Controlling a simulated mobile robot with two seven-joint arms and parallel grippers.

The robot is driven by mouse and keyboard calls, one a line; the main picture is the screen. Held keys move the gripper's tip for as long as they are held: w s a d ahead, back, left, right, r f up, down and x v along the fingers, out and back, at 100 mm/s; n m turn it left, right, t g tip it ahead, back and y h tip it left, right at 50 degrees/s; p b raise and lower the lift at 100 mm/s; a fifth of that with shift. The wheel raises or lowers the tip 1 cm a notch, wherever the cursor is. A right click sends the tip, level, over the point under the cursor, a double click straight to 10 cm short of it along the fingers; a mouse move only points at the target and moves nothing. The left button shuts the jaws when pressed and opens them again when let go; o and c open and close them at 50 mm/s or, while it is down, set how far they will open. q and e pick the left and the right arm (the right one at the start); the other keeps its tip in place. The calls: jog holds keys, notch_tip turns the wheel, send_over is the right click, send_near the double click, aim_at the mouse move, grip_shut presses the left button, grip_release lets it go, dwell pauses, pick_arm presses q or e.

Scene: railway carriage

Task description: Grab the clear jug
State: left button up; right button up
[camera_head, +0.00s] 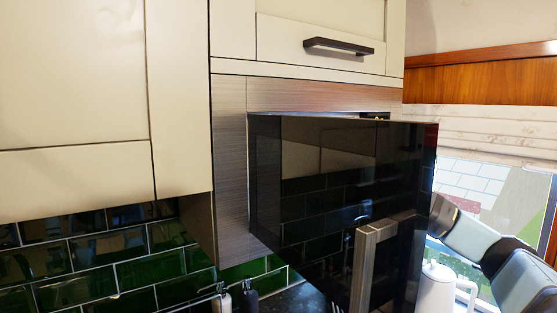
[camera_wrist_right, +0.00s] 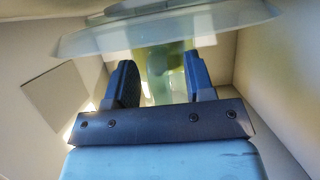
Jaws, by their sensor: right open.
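In the right wrist view a clear, faintly green jug (camera_wrist_right: 160,72) shows between and beyond the fingers of my right gripper (camera_wrist_right: 160,82). The gripper is open, with one finger on each side of the jug in the picture. I cannot tell whether either finger touches it. The jug's outline is blurred and partly cut off by a clear glass plate (camera_wrist_right: 90,40) at the top. In the head view the jug and right gripper are hidden behind the open dark microwave door (camera_head: 325,190). My left gripper is not in view.
Pale walls (camera_wrist_right: 290,80) close in around the right gripper. In the head view, the door handle (camera_head: 368,255) faces me and a white kettle (camera_head: 436,288) stands right of the door, near my right arm. Cream cabinets (camera_head: 75,80) hang above.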

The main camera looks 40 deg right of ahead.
jog(key=shift+w, duration=0.2)
jog(key=shift+s, duration=0.2)
jog(key=shift+c, duration=0.2)
grip_shut()
jog(key=shift+r, duration=0.15)
